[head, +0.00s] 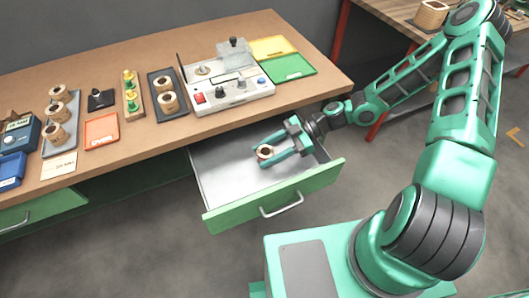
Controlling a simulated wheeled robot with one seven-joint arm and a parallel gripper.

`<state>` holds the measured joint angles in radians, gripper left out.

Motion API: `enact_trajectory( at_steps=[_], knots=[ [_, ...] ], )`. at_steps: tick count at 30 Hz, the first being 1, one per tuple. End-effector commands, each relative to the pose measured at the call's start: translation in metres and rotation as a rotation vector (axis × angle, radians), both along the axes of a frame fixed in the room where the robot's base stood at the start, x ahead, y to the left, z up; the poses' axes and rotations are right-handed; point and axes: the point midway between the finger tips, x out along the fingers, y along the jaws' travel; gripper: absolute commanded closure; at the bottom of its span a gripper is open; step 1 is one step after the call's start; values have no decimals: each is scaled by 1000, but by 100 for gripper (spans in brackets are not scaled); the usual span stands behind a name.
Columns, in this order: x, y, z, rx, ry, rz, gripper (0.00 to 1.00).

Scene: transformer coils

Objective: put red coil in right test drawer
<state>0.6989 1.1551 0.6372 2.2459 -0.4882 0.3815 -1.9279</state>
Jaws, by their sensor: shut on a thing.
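A small coil (265,153) with a tan rim and a dark centre sits between the fingertips of my gripper (270,150); its winding colour is hard to tell at this size. My gripper is shut on it. The fingers reach from the right into the right drawer (222,170), which is pulled open below the bench and has a grey inside and a green front with a handle. The coil is over the drawer's inside; whether it touches the floor is unclear. The rest of the drawer looks empty.
On the bench are a tester box (235,92), a dark tray with coils (156,88), an orange-red tray (101,131), a yellow mat (272,47) and a green mat (288,67). Another drawer (30,213) shows at lower left. A second table (397,12) stands upper right.

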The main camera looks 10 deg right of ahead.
Motion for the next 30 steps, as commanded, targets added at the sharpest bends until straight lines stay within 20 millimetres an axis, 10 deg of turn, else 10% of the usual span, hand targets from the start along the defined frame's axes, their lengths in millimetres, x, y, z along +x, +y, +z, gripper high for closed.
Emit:
enact_trajectory(
  at_steps=[19, 20, 22, 30],
  knots=[
    [-2, 1, -13, -1, 4, 3, 83],
    [-2, 1, -14, -2, 6, 3, 51],
    [-2, 1, -14, -3, 7, 3, 37],
    [-4, 2, -16, -5, 11, 6, 37]
  ],
)
